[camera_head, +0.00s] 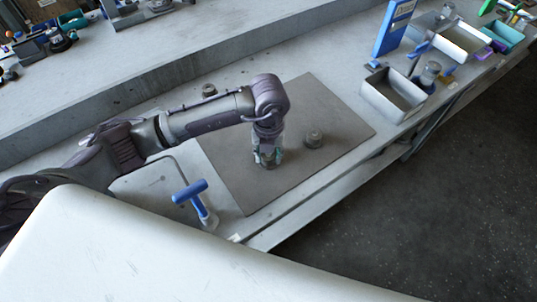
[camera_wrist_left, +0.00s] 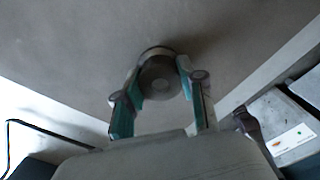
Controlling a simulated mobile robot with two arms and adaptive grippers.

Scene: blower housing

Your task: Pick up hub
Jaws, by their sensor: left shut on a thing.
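The hub looks like a small dark round metal part (camera_wrist_left: 160,80) with a stepped top. My left gripper (camera_wrist_left: 161,84) is shut on it, with teal finger pads on both sides. In the head view my left gripper (camera_head: 268,156) points down at the brown mat (camera_head: 225,155), and the lower rim of the held part (camera_head: 268,165) shows between the fingers. It is at or just above the mat; I cannot tell which. My right gripper is not in view.
A blue T-handled tool (camera_head: 190,190) stands near the bench's front edge, left of the mat. A small dark part (camera_head: 209,90) sits behind my left arm. A grey bin (camera_head: 392,95) and a blue panel (camera_head: 393,28) stand to the right. The mat's right side is clear.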

